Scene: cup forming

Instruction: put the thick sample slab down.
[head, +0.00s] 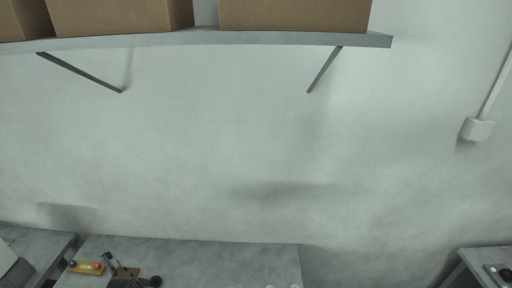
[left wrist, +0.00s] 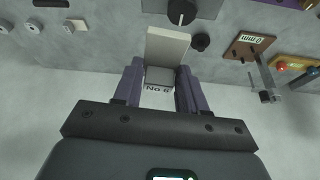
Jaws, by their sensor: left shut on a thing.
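My left gripper (left wrist: 160,88) shows in the left wrist view with its two purple fingers on either side of a pale block, which looks like the thick sample slab (left wrist: 166,45). The gripper is shut on it. The slab has a light cream face and a darker grey face towards the camera. I cannot tell whether the slab touches the bench below. Neither gripper nor the slab shows in the head view. My right gripper is in neither view.
The grey bench (head: 220,262) holds an orange button box (head: 86,267) and a brown-based gauge stand (head: 125,272). A shelf (head: 240,38) carries cardboard boxes.

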